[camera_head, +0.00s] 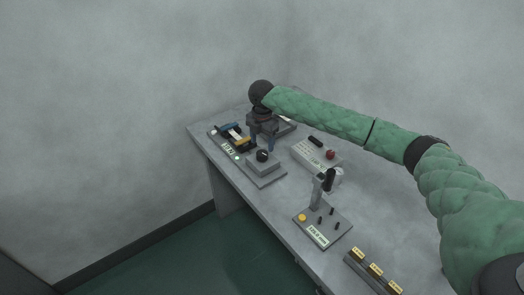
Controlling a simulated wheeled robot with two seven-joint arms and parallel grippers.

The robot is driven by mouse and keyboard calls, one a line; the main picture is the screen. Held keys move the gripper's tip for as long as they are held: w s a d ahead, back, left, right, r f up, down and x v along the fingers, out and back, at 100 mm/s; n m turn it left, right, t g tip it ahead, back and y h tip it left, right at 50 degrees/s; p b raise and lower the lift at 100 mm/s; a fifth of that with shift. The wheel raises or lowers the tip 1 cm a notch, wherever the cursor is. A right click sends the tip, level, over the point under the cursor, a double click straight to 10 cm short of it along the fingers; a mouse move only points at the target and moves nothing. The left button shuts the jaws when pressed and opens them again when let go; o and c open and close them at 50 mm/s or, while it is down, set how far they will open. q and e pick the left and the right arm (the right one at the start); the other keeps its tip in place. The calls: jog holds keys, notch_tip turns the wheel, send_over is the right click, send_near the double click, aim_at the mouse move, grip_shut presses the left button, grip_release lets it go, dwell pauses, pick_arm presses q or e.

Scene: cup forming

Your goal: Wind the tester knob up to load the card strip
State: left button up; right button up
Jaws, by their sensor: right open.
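The tester (214,135) is a dark unit at the far left end of the table, with a blue part, a yellow part, a pale strip and a label on its front. I cannot tell for sure whether the pale piece is the card strip. A round black knob (262,156) sits on a small grey box (264,167) beside the tester. Whether a finger touches the knob is not clear. The gripper hides part of the tester. My left gripper is out of view.
A pale box with a red button (330,155) stands right of the gripper. Nearer is a grey plate (322,229) with a lever, a yellow button and small pegs. A rack with yellow labels (374,269) lies at the front edge. The grey table (285,205) has bare patches between them.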

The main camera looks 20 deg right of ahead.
aim_at(262, 153)
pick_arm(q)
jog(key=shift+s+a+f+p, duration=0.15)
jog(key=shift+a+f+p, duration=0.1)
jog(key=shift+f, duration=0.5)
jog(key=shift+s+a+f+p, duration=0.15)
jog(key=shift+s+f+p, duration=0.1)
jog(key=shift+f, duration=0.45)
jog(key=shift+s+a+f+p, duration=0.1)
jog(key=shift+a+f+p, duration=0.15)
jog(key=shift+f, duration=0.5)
pick_arm(e)
jog(key=shift+f, duration=2.75)
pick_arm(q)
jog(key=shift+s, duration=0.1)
pick_arm(e)
jog(key=c, duration=1)
